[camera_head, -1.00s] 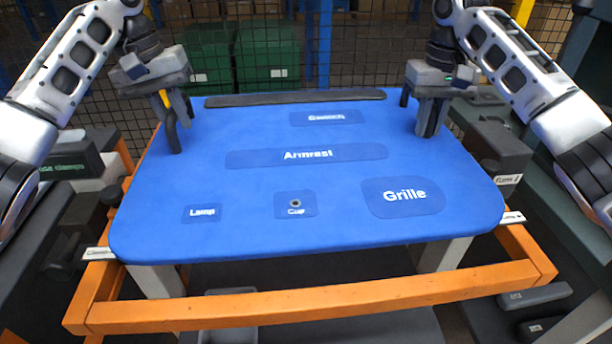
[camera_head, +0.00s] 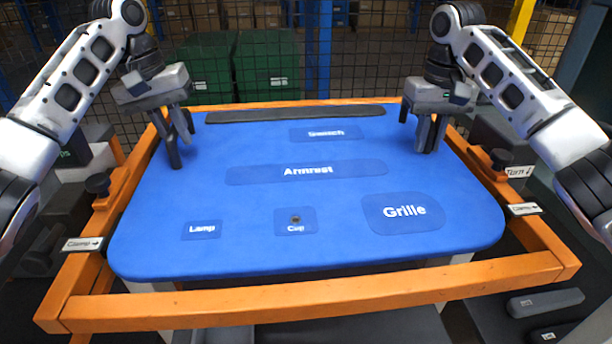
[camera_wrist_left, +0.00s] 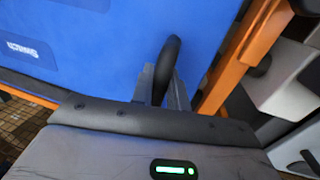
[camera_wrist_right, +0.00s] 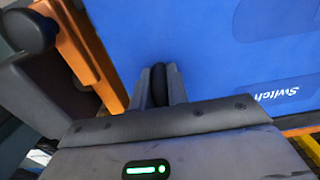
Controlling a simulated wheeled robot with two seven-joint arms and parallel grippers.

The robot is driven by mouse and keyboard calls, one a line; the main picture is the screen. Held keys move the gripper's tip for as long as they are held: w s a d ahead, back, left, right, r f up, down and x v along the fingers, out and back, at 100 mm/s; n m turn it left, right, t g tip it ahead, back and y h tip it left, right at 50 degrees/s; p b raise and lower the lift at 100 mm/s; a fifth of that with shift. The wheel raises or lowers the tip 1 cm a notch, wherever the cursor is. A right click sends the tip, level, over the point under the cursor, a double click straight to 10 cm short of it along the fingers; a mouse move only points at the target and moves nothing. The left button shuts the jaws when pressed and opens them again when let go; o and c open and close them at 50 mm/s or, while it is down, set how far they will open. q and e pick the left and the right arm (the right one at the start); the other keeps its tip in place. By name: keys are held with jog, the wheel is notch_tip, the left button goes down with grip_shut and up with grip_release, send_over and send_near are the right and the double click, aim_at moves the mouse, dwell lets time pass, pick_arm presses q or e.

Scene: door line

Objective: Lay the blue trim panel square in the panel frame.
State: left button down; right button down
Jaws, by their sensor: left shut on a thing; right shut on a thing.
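The blue trim panel (camera_head: 290,225) lies flat across the middle of the head view, face up, with patches marked Switch, Armrest, Lamp, Cup and Grille. The orange panel frame (camera_head: 330,304) shows around it on all sides, with a dark gap along the front. The panel looks nearly square to the frame; I cannot tell whether it rests or hovers. My left gripper (camera_head: 178,145) is shut on a dark handle (camera_wrist_left: 167,68) at the panel's far left. My right gripper (camera_head: 431,135) is shut on a dark handle (camera_wrist_right: 158,82) at the far right.
Dark clamp knobs (camera_head: 97,185) and (camera_head: 500,158) sit on the frame's side rails, with white Clamp labels (camera_head: 82,244) and (camera_head: 524,209) nearby. A dark strip (camera_head: 295,114) lies along the panel's far edge. Green bins (camera_head: 267,65) stand behind a mesh fence.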

pick_arm(q)
jog(key=c, duration=1.4)
grip_release()
pick_arm(e)
jog(key=c, duration=1.4)
grip_release()
pick_arm(q)
jog(key=shift+o, duration=0.2)
pick_arm(e)
jog(key=shift+o, duration=0.2)
jog(key=shift+r, duration=0.15)
notch_tip(320, 180, up, 12)
jog(key=shift+f, duration=0.2)
pick_arm(q)
notch_tip(320, 180, up, 12)
jog(key=a, duration=0.2)
jog(key=shift+s+a+f, duration=0.15)
jog(key=shift+a, duration=0.05)
jog(key=shift+f, duration=0.1)
pick_arm(e)
jog(key=shift+s, duration=0.15)
